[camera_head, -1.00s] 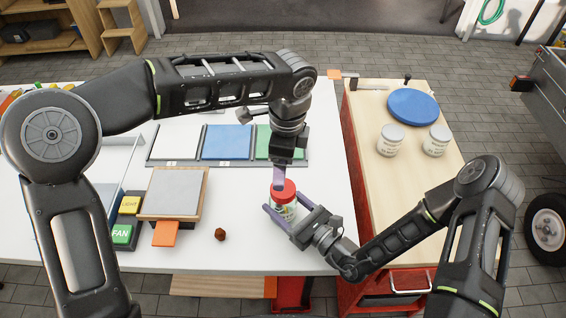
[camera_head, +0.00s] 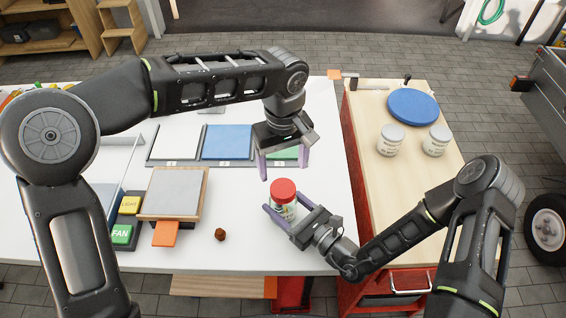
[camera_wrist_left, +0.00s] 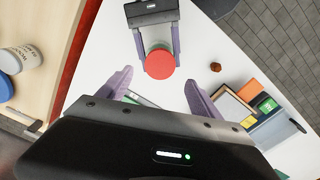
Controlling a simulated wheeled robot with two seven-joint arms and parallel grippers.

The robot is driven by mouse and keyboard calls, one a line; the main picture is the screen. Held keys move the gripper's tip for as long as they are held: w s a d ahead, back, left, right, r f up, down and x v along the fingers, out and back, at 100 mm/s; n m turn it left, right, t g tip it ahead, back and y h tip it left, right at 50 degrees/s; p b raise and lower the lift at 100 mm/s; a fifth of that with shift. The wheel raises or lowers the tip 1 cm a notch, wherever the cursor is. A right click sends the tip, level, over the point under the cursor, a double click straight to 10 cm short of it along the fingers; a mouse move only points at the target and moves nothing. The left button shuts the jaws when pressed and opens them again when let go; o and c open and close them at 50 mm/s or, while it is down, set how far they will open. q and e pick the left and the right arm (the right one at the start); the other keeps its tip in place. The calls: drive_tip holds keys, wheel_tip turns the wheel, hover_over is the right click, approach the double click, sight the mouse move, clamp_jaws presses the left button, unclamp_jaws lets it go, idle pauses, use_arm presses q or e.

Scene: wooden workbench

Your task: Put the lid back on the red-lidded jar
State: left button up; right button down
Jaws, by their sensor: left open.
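The jar (camera_head: 283,208) stands upright on the white table with its red lid (camera_head: 283,188) sitting on top. The lid also shows from above in the left wrist view (camera_wrist_left: 160,64). My right gripper (camera_head: 281,212) is closed around the jar's body, one finger on each side; its fingers also flank the lid in the left wrist view. My left gripper (camera_head: 284,170) is open and empty, above and behind the jar, apart from the lid. Its two fingers are spread wide in the left wrist view (camera_wrist_left: 160,92). Whether the lid is fully seated is too small to tell.
White, blue and green panels (camera_head: 227,142) lie behind the jar. A grey-topped wooden block (camera_head: 174,190), FAN and LIGHT buttons (camera_head: 122,234) and a small brown piece (camera_head: 221,235) are to the left. White jars (camera_head: 391,139) and a blue disc (camera_head: 413,105) stand on the right bench.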

sight(283, 188)
use_arm(q)
drive_tip(key=shift+f, duration=0.15)
drive_tip(key=shift+f, duration=3.9)
drive_tip(key=c, duration=1.5)
drive_tip(key=shift+o, duration=0.2)
drive_tip(key=m, duration=0.5)
drive_tip(key=shift+m, duration=0.4)
drive_tip(key=m, duration=1.8)
drive_tip(key=shift+m, duration=0.3)
drive_tip(key=o, duration=1.6)
